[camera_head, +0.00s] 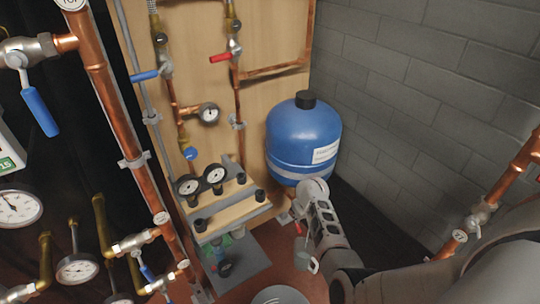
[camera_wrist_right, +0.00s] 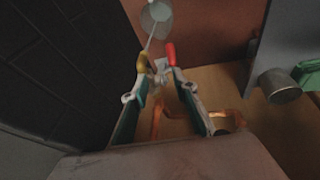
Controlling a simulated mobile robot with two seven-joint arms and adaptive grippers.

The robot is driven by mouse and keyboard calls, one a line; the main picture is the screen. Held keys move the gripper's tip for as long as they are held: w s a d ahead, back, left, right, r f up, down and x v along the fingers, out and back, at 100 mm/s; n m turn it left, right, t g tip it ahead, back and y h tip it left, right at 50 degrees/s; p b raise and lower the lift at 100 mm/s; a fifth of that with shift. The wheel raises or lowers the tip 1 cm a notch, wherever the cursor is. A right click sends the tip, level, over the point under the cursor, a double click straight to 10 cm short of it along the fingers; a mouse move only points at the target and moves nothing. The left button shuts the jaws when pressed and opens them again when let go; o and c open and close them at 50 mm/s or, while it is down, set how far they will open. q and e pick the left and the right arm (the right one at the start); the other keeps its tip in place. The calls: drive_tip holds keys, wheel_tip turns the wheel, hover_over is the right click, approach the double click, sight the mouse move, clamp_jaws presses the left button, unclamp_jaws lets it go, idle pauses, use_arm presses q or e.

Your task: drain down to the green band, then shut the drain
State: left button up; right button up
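My right gripper (camera_head: 300,238) reaches down beside the foot of the blue vessel (camera_head: 303,140). In the right wrist view the gripper (camera_wrist_right: 160,82) is open, its two fingers apart. A small red drain lever (camera_wrist_right: 170,53) stands just beyond the fingertips, beside a brass fitting (camera_wrist_right: 141,63); I cannot tell whether they touch. The lever also shows as a red speck in the head view (camera_head: 297,234). A pale cup (camera_wrist_right: 157,17) is beyond, with a thin hose leading towards it. A round gauge (camera_head: 208,114) is on the board; its green band is too small to make out. My left gripper is out of view.
A red lever (camera_head: 221,58) and a blue lever (camera_head: 144,76) sit on the board's pipes. Copper pipes and gauges crowd the left. A grey block wall (camera_head: 430,100) closes the back right.

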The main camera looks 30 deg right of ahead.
sight(296, 224)
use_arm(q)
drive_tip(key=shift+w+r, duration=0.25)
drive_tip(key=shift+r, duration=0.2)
use_arm(e)
drive_tip(key=a, duration=0.2)
drive_tip(key=shift+w+a+r, duration=0.25)
drive_tip(key=shift+a+r, duration=0.05)
drive_tip(key=shift+a, duration=0.1)
drive_tip(key=x, duration=0.5)
drive_tip(key=shift+s+d+f, duration=0.15)
drive_tip(key=shift+s+f, duration=0.1)
drive_tip(key=shift+s, duration=0.05)
drive_tip(key=shift+x, duration=1.15)
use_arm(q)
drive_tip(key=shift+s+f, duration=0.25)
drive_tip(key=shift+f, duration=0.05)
use_arm(e)
drive_tip(key=shift+f, duration=0.35)
